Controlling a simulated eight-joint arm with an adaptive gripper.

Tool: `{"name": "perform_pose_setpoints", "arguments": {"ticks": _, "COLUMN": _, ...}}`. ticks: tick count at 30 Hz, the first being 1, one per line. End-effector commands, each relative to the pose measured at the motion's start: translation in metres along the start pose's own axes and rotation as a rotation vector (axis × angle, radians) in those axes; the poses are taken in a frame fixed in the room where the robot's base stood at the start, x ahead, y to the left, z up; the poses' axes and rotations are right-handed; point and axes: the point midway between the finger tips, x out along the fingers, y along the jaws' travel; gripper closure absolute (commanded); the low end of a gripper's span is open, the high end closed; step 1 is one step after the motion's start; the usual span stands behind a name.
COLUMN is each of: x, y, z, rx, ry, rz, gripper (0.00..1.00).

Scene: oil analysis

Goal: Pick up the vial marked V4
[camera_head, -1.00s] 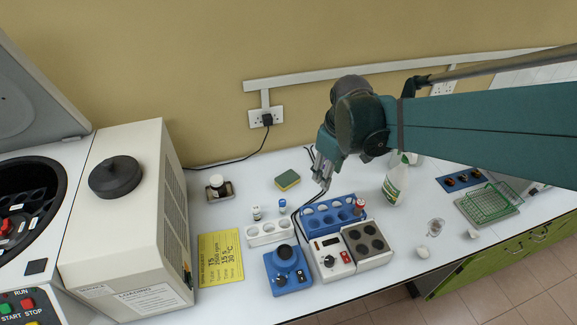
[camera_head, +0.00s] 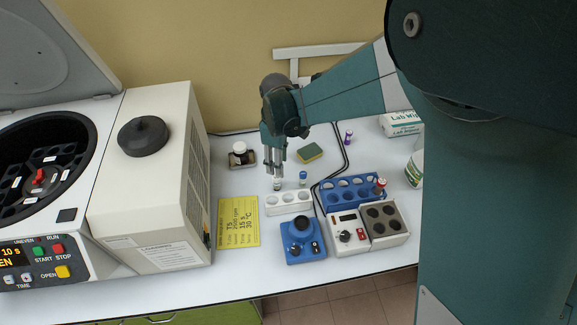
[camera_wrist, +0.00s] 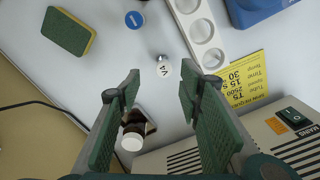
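In the wrist view my gripper (camera_wrist: 160,78) is open and empty, with the cap between and slightly beyond the fingertips.
A blue-capped vial (camera_head: 303,176) stands close to its right. The white rack (camera_head: 288,202) is in front. The centrifuge's cream housing (camera_head: 170,190) rises at left, beyond a yellow card (camera_head: 238,222).

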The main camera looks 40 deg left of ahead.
Motion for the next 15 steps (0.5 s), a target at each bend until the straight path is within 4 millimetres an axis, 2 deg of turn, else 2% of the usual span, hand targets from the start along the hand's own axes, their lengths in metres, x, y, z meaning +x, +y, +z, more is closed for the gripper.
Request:
{"name": "perform_pose_setpoints", "arguments": {"ticks": 4, "x": 0.0083, "y": -0.0035, "z": -0.0102, "rx": -0.025, "ry": -0.005, "rz": -0.007, "gripper": 0.64}}
{"name": "perform_pose_setpoints", "arguments": {"ticks": 15, "x": 0.0095, "y": -0.0041, "z": -0.0113, "rx": -0.029, "ry": -0.006, "rz": -0.008, "gripper": 0.64}}
